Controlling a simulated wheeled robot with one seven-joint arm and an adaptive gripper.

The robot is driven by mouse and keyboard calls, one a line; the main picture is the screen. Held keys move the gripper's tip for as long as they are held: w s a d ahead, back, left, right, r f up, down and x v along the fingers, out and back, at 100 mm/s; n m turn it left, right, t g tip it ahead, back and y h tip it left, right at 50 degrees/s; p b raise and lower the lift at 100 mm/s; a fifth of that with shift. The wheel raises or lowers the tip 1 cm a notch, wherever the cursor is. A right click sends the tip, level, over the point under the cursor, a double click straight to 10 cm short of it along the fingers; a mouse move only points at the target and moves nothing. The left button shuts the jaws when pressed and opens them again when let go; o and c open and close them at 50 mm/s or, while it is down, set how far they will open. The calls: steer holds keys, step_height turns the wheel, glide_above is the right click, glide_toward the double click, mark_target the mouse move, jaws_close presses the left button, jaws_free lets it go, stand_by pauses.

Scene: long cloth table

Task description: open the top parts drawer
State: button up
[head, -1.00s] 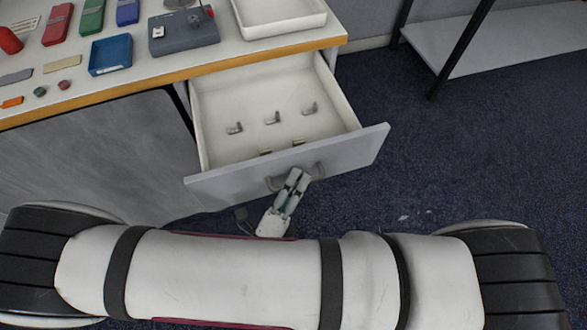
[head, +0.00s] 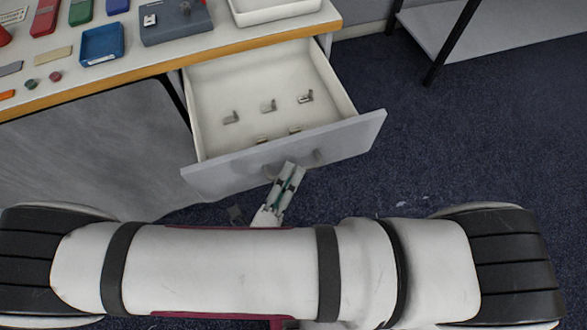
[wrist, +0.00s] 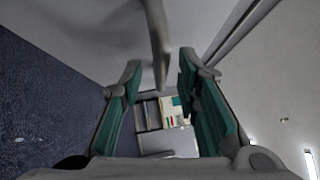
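The top parts drawer (head: 215,137) is pulled well out from under the table top in the head view. Its grey front panel (head: 345,140) carries a bar handle (head: 318,157). Several small metal parts lie on the drawer floor. My gripper (head: 291,171) is at the handle, in front of the panel. In the wrist view, the two green-padded fingers of my gripper (wrist: 160,75) stand apart. The handle bar (wrist: 157,40) shows in the gap between them, touching neither finger that I can see. The handle's middle is partly hidden by the fingers in the head view.
The table top (head: 215,52) holds a blue tray (head: 102,43), a grey box device (head: 175,25), a white tray (head: 270,8) and several small items. A shelf with black legs (head: 436,62) stands at the back right. The dark carpet (head: 470,140) to the right is clear.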

steer(key=v, duration=0.5)
steer(key=shift+s+a, duration=0.2)
steer(key=shift+s, duration=0.15)
